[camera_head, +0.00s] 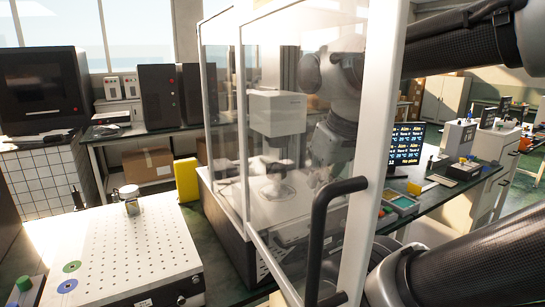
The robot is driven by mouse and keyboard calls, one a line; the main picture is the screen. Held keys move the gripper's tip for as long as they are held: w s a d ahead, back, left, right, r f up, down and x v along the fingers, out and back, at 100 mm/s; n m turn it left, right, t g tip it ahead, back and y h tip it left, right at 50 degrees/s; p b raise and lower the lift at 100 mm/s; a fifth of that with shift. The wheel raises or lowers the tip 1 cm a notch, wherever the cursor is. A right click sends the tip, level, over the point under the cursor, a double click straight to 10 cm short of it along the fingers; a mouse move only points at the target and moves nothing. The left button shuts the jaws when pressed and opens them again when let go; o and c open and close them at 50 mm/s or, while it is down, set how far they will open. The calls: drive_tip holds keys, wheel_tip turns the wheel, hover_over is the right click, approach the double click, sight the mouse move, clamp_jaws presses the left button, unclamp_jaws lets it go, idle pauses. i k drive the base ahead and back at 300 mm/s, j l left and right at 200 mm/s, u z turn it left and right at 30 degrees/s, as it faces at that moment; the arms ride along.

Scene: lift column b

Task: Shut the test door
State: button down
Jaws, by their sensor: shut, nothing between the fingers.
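The test door (386,130) is a clear panel with a white frame, standing on the front of a glazed test enclosure. A black bar handle (318,235) is on its right side, facing me. I cannot tell exactly how far the door stands from its closed position. My arm comes in from the right, and its wrist shows dimly through the door's panel. My gripper (320,170) seems to be the dark shape below the wrist, behind the panel. It is shut and empty, apart from the handle in the picture; its fingertips are unclear.
Inside the enclosure are a white machine head (277,112) and a round fixture (277,180). A perforated white plate (125,245) lies at the left front. A yellow block (186,179) stands beside the enclosure. A monitor (407,142) and small devices sit on the right bench.

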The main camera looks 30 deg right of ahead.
sight(387, 22)
drive_tip(key=k+j+z, duration=0.15)
drive_tip(key=z, duration=0.35)
drive_tip(key=k+j+z, duration=0.1)
drive_tip(key=k+z, duration=0.35)
drive_tip(key=k, duration=0.3)
drive_tip(key=k+j+u, duration=0.1)
drive_tip(key=k+u, duration=0.2)
drive_tip(key=u, duration=0.15)
drive_tip(key=k+j+u, duration=0.15)
drive_tip(key=k+u, duration=0.25)
drive_tip(key=i, duration=0.1)
